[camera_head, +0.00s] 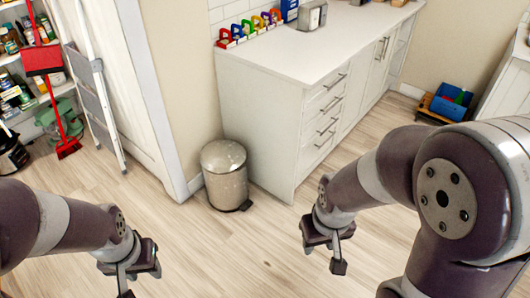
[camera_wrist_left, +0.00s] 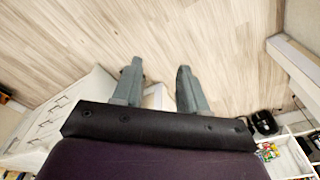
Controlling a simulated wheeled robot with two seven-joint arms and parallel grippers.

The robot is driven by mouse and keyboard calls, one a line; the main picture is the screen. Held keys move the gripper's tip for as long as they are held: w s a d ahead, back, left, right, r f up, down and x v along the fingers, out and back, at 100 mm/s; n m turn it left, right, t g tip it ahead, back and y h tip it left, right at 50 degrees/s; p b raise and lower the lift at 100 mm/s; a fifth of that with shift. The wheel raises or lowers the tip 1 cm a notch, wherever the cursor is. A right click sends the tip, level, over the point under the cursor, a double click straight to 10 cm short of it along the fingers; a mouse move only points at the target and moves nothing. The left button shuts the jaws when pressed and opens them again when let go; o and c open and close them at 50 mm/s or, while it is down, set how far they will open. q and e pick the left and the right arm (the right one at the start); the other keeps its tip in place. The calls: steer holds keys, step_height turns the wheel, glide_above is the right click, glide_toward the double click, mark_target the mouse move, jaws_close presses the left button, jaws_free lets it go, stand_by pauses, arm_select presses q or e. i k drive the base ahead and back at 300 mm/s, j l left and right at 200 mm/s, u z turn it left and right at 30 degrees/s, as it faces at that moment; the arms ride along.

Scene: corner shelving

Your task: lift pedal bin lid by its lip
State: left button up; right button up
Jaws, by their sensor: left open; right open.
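The pedal bin (camera_head: 226,178) is a grey, speckled cylinder standing upright on the floor, beside the end of the white cabinet. Its rounded lid (camera_head: 223,155) looks shut, and a dark pedal (camera_head: 246,205) shows at its lower right. My left gripper (camera_head: 136,284) is in front of the bin and to its left, apart from it. In the left wrist view its two fingers (camera_wrist_left: 156,88) are spread with nothing held between them. My right gripper (camera_head: 334,250) is open and empty, to the right of the bin and nearer to me.
The white cabinet (camera_head: 262,120) with drawers stands right behind the bin. A wall end (camera_head: 180,110) is at its left. A stepladder (camera_head: 95,90) and a red broom (camera_head: 62,130) lean further left. The wooden floor (camera_head: 230,250) before the bin is clear.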

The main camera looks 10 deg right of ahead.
mark_target(220, 157)
steer(key=i+l, duration=0.25)
steer(key=i, duration=0.25)
steer(key=i+l+u, duration=0.1)
steer(key=i+l, duration=0.15)
steer(key=i, duration=0.2)
steer(key=i+l, duration=0.3)
steer(key=i, duration=0.2)
